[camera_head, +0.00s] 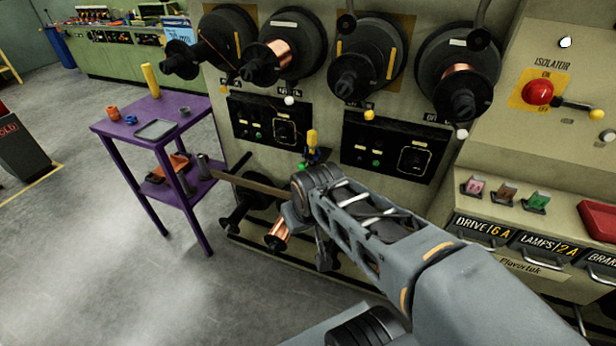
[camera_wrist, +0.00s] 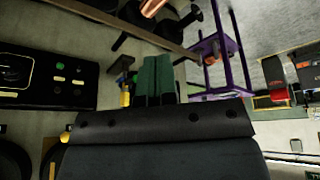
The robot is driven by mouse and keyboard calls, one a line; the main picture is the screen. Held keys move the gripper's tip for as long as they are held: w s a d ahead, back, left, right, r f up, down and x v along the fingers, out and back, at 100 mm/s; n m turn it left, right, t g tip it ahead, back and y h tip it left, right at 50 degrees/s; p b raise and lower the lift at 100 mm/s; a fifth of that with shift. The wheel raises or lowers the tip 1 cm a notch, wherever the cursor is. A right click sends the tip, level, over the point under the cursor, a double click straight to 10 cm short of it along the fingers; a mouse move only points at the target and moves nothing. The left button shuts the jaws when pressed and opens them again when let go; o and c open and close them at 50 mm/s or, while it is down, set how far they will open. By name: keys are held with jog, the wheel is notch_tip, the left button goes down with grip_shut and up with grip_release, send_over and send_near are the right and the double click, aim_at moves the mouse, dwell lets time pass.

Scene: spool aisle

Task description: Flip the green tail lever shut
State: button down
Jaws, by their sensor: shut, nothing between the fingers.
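My gripper (camera_wrist: 156,60) is shut and empty, its two dark green fingers side by side in the wrist view. In the head view the fingers are hidden behind my arm. A small upright fitting with a yellow top (camera_head: 312,137), a blue middle and a green tip (camera_head: 303,167) at its foot stands just beyond my wrist joint. The yellow and blue fitting (camera_wrist: 125,94) also shows just left of the fingers in the wrist view. I cannot tell whether the green tip is the tail lever, its position, or whether my fingers touch it.
Spools (camera_head: 465,80) and black control panels (camera_head: 265,122) cover the machine front. A bar (camera_head: 250,184) juts out left of my wrist. A purple table (camera_head: 190,132) with small items stands left. A red isolator knob (camera_head: 538,92) is at right. The left floor has free room.

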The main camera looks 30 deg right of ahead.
jog(key=w+d+f+n+t+h+b, duration=0.1)
jog(key=w+d+f+n+t+b, duration=0.2)
jog(key=w+d+f+t+b, duration=0.45)
jog(key=w+d+f+n+t+h+b, duration=0.1)
jog(key=w+d+f+n+t+b, duration=0.2)
jog(key=w+d+b, duration=0.6)
notch_tip(320, 180, down, 9)
jog(key=s+d+n+t+y+b, duration=0.1)
jog(key=s+n+t+y+b, duration=0.1)
jog(key=n+t+y+b, duration=0.5)
jog(key=n+y, duration=0.1)
jog(key=y, duration=0.3)
jog(key=shift+s+d, duration=0.2)
jog(key=shift+d, duration=0.05)
jog(key=shift+w, duration=0.1)
jog(key=x, duration=1.3)
jog(key=shift+w+a+r, duration=0.2)
jog(key=shift+w, duration=0.15)
jog(key=shift+a, duration=0.1)
